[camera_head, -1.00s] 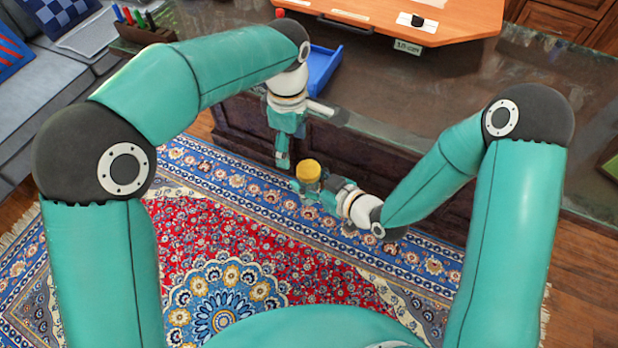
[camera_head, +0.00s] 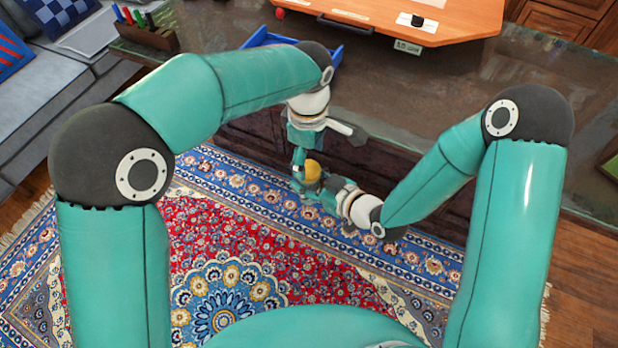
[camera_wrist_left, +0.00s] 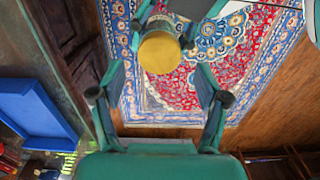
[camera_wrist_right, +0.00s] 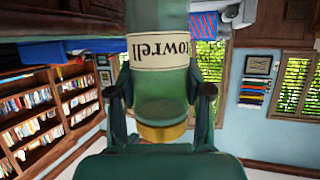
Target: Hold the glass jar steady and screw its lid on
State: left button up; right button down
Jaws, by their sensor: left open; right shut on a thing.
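The glass jar (camera_wrist_right: 160,88) is greenish with a cream label that reads upside down in the right wrist view. My right gripper (camera_wrist_right: 162,100) is shut around its sides and holds it above the rug. The yellow lid (camera_head: 312,171) sits at the jar's mouth; I cannot tell how tightly it is seated. My left gripper (camera_wrist_left: 160,80) is open and empty, pointing down at the lid from above. In the left wrist view the lid (camera_wrist_left: 160,53) lies just beyond the fingertips, between their lines, apparently not touched. In the head view the left fingers partly overlap the jar area.
A dark stone-topped desk (camera_head: 400,90) stands behind the jar. On it are a blue tray (camera_head: 330,50), a wooden board (camera_head: 440,22) and a pen holder (camera_head: 150,38). A patterned rug (camera_head: 240,260) lies below, with free air around the jar.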

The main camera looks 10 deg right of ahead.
aim_at(308, 169)
pick_arm(q)
jog(key=shift+f, duration=2.15)
